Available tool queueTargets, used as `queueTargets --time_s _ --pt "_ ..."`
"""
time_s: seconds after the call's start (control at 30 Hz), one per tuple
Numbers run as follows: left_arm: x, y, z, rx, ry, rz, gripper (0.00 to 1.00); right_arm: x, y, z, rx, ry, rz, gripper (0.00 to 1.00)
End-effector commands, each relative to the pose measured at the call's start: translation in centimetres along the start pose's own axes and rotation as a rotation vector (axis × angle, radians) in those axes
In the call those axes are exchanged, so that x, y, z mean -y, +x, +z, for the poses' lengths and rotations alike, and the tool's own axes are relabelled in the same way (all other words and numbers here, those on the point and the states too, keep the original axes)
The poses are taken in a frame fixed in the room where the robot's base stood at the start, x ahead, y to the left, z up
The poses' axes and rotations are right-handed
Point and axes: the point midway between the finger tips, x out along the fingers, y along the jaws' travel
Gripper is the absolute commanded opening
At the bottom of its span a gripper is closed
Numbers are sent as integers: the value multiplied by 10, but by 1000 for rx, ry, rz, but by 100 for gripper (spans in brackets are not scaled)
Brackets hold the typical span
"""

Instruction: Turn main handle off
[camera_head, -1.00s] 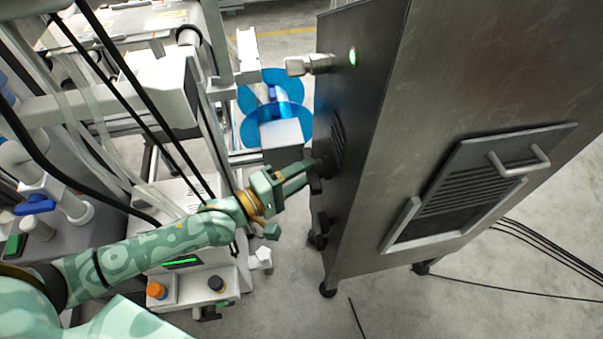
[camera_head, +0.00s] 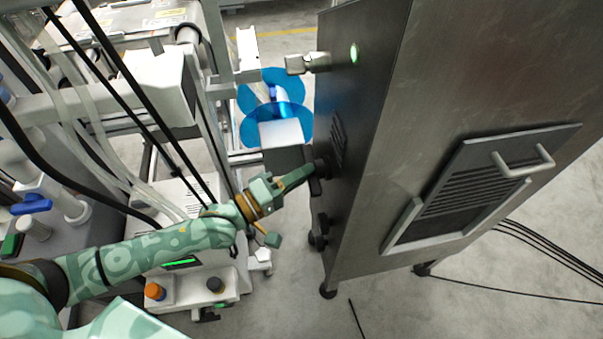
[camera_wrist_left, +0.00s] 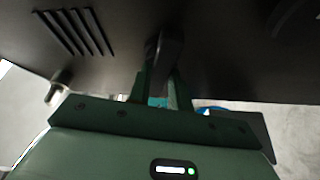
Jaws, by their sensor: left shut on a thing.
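The black main handle (camera_head: 319,169) sticks out from the dark side face of the tall metal cabinet (camera_head: 400,130), below a grey latch-like fitting. My left gripper (camera_head: 305,174) reaches it from the left, with its fingertips at the handle. In the left wrist view the two green fingers (camera_wrist_left: 160,88) are closed around the dark handle (camera_wrist_left: 167,52), one on each side. The fingers and the dim light hide part of the handle, so its exact angle is hard to read. My right gripper is in neither view.
The grey fitting (camera_head: 307,63) juts from the cabinet above the handle, near a lit green lamp (camera_head: 354,53). Blue film reels (camera_head: 275,92) stand behind. White machinery with cables (camera_head: 165,90) crowds the left. Free floor lies below the gripper.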

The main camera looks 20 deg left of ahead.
Motion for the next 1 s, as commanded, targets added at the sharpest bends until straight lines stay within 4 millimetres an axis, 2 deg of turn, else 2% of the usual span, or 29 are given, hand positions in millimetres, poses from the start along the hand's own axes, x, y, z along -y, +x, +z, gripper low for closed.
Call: queueTargets --time_s 0.2,0.57,0.63,1.0 --pt "6 0 1 3 187 73 0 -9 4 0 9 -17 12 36" --pt "10 0 0 4 504 204 0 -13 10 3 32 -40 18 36" --pt "10 0 0 4 566 229 0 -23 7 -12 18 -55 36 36" --pt "12 0 -2 6 886 362 0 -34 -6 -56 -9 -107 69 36"
